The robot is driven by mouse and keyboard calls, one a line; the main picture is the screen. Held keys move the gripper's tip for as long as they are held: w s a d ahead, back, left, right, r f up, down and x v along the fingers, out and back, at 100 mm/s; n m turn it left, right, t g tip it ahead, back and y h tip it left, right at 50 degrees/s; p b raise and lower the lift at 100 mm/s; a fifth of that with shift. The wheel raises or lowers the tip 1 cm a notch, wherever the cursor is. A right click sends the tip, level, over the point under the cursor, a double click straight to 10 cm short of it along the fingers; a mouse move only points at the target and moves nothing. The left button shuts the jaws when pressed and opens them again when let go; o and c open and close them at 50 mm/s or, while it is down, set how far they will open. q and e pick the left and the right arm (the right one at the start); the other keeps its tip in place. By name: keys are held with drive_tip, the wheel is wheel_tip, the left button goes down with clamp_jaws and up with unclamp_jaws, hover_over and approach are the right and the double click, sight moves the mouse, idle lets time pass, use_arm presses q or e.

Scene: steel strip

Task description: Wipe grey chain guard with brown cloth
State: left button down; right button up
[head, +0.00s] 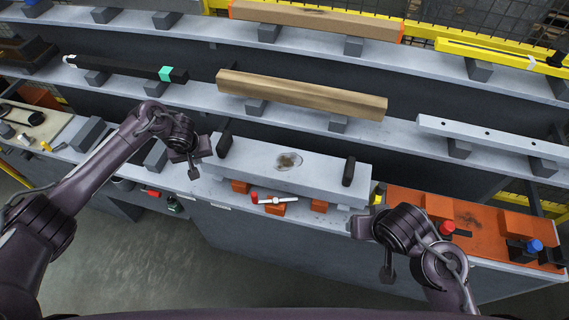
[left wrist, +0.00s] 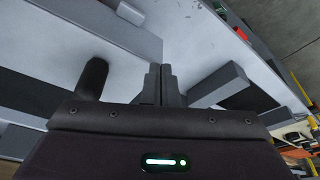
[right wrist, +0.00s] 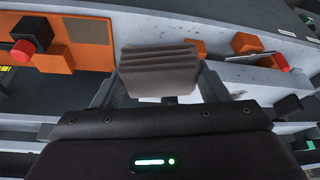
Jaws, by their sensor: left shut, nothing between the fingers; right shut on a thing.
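The grey chain guard (head: 250,155) is a long pale beam with a black handle near each end, resting on orange blocks on the bench. A brown-grey smudge (head: 288,160) marks its top near the middle. My left gripper (head: 195,168) is shut and empty, just off the guard's left end; its closed fingers show in the left wrist view (left wrist: 160,85). My right gripper (head: 364,224) is in front of the guard's right end. It is shut on the folded brown cloth (right wrist: 160,68), which hides the fingertips in the right wrist view. The cloth appears clear of the guard.
A red-and-white tool (head: 274,199) lies in front of the guard between the orange blocks (head: 320,205). An orange tray (head: 465,218) with red and blue knobs is at right. Shelves behind hold a wooden beam (head: 300,93), a black bar (head: 125,68) and a white bar (head: 490,137).

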idle(0.8)
drive_tip(key=w+a+f, duration=0.1)
drive_tip(key=w, duration=0.1)
drive_tip(key=w+a, duration=0.2)
drive_tip(key=w+a+f, duration=0.1)
drive_tip(key=w+a, duration=0.1)
drive_tip(key=w, duration=0.1)
drive_tip(key=shift+a+f, duration=0.1)
drive_tip(key=shift+f, duration=0.25)
wheel_tip(320, 180, up, 4)
hover_over(278, 160)
drive_tip(key=s, duration=0.2)
drive_tip(key=shift+w+f, duration=0.15)
drive_tip(key=shift+f, duration=1.4)
drive_tip(key=shift+w+f, duration=0.1)
drive_tip(key=shift+f, duration=1.45)
drive_tip(key=shift+f, duration=0.95)
